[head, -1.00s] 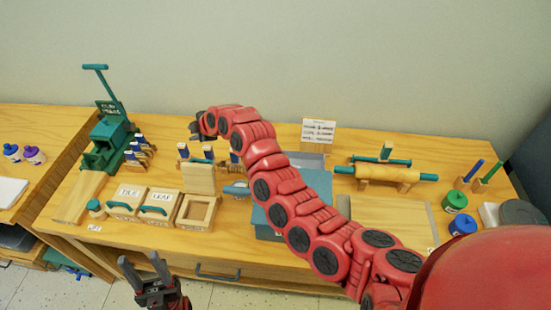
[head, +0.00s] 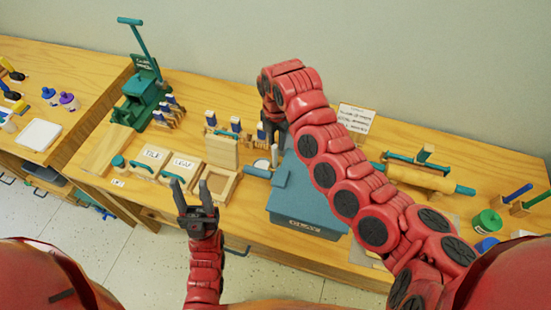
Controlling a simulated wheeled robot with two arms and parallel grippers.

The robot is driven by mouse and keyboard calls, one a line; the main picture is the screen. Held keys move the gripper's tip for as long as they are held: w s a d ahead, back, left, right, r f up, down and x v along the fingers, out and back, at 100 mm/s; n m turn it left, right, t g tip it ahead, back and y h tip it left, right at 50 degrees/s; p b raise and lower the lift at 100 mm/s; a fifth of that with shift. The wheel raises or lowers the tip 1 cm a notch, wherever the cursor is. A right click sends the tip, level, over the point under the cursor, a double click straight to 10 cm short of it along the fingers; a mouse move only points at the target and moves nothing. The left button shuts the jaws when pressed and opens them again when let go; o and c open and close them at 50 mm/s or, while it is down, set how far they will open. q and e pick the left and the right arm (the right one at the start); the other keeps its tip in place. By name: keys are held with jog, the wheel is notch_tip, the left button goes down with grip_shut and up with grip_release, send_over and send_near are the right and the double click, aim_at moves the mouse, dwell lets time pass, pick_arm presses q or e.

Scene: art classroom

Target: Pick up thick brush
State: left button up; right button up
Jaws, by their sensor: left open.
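No brush is plainly labelled as the thick one. Upright thin-handled tools, one blue (head: 517,193) and one green, stand in wooden blocks at the far right. Handled tools with yellow and black parts (head: 12,93) lie on the left table, and they may be brushes. Short blue-topped tools (head: 236,124) stand in wooden holders at mid-bench. My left gripper (head: 191,184) is open and empty, in front of the wooden boxes at the bench's front edge. My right gripper (head: 272,128) points down beside the blue-topped tools; its jaws are dark and too small to read.
A green press (head: 143,97) stands at the bench's left. Boxes marked TILE (head: 152,156) and LEAF (head: 186,164) lie near the front. A blue-grey box (head: 305,200) and a rolling pin (head: 420,177) are to the right. My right arm crosses above the bench.

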aim_at(275, 160)
notch_tip(275, 160, down, 4)
jog(key=shift+s+f+p, duration=0.1)
jog(key=shift+f+p, duration=0.1)
jog(key=shift+p, duration=0.5)
jog(key=shift+a+f, duration=0.1)
jog(key=shift+f, duration=0.15)
jog(key=f+p, duration=0.2)
jog(key=f, duration=0.1)
jog(key=shift+s+a+f, duration=0.15)
jog(key=shift+s+f, duration=0.05)
jog(key=shift+f, duration=0.1)
jog(key=shift+w+f, duration=0.15)
jog(key=shift+f, duration=0.5)
grip_shut()
